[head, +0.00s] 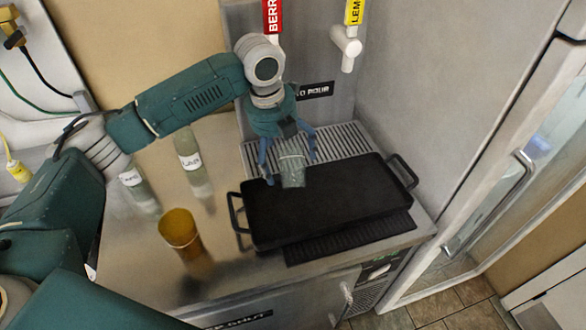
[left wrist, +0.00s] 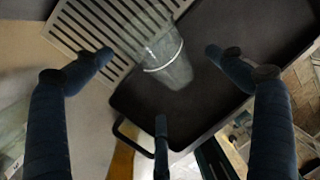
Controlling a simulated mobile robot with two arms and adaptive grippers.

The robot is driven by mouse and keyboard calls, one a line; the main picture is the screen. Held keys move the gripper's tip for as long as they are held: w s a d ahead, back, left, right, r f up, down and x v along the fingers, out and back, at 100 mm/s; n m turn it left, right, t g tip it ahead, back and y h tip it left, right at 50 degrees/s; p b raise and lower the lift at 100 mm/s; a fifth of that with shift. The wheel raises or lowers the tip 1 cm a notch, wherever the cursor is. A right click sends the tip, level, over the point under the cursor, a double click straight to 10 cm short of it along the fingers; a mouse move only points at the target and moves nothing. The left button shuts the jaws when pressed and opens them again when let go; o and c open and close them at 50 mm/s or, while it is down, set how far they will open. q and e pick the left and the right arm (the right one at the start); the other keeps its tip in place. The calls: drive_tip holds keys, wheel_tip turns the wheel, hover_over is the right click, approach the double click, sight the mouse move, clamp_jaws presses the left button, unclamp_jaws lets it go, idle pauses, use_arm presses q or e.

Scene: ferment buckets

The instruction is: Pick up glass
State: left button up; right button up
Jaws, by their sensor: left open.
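A clear, slightly greenish glass (head: 292,172) shows at the back edge of the black tray, where the tray meets the drip grate. I cannot tell which of the two it stands on. In the left wrist view the glass (left wrist: 170,62) lies across the picture over the grate and tray, between my spread fingers. My left gripper (head: 290,160) is open above and around the glass, with its fingers apart from it on both sides. It also shows in the left wrist view (left wrist: 159,62). My right gripper is not in view.
The black tray (head: 325,215) with raised handles fills the counter's right part, in front of the slotted grate (head: 345,140). An amber cup (head: 181,235) and two labelled bottles (head: 188,152) (head: 138,190) stand to the left. Red (head: 272,15) and yellow (head: 353,12) tap handles hang above.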

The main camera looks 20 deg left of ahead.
sight(287, 169)
use_arm(q)
drive_tip(key=shift+f, duration=0.6)
drive_tip(key=f, duration=0.1)
drive_tip(key=w+f+p, duration=0.1)
drive_tip(key=f, duration=0.2)
drive_tip(key=shift+w+f+p, duration=0.2)
drive_tip(key=shift+w+p, duration=0.1)
drive_tip(key=shift+p, duration=0.1)
drive_tip(key=shift+d+f, duration=0.1)
drive_tip(key=shift+f, duration=0.25)
drive_tip(key=shift+c, duration=0.5)
